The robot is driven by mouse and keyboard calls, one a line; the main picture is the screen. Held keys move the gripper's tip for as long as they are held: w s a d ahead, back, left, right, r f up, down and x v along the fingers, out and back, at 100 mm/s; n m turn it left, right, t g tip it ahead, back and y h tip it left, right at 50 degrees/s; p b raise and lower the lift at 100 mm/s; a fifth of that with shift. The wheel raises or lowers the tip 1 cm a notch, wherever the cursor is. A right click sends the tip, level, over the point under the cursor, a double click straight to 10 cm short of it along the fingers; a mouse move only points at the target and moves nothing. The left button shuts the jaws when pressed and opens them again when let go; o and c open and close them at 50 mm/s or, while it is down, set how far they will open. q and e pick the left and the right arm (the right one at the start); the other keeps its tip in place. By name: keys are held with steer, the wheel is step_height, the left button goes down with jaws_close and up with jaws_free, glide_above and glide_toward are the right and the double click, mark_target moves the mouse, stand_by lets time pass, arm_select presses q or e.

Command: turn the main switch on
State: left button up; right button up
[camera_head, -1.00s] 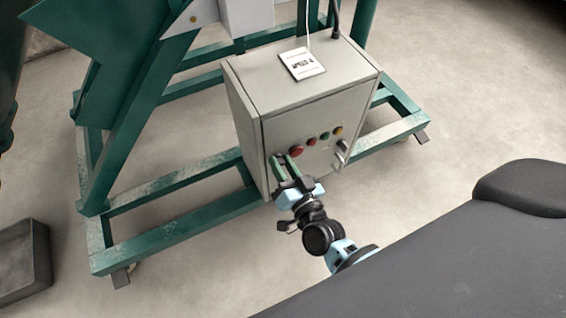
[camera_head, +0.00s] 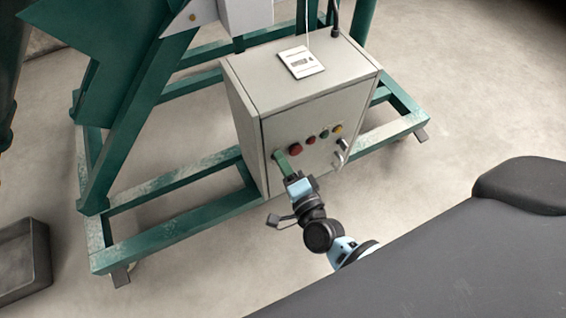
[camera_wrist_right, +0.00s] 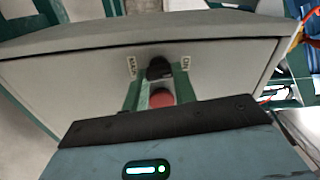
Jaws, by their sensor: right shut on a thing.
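The main switch is a black knob (camera_wrist_right: 158,66) on the front of a grey control box (camera_head: 300,110). In the head view the fingers hide the knob. A large red button (camera_head: 296,149) sits beside the knob; it also shows between the fingers in the right wrist view (camera_wrist_right: 161,98). My left gripper is out of view.
Smaller red, green and yellow buttons and a silver handle (camera_head: 341,151) are on the box's right side. A white label plate (camera_head: 301,62) lies on top. The box stands within a green steel frame (camera_head: 170,201). A dark bin (camera_head: 24,265) is at lower left.

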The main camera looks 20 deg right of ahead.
steer(key=shift+f+m, duration=0.1)
steer(key=shift+m, duration=0.7)
steer(key=o, duration=0.7)
steer(key=shift+s+d+p, duration=0.1)
steer(key=shift+s+p, duration=0.4)
steer(key=shift+s, duration=3.45)
steer(key=shift+s, duration=0.1)
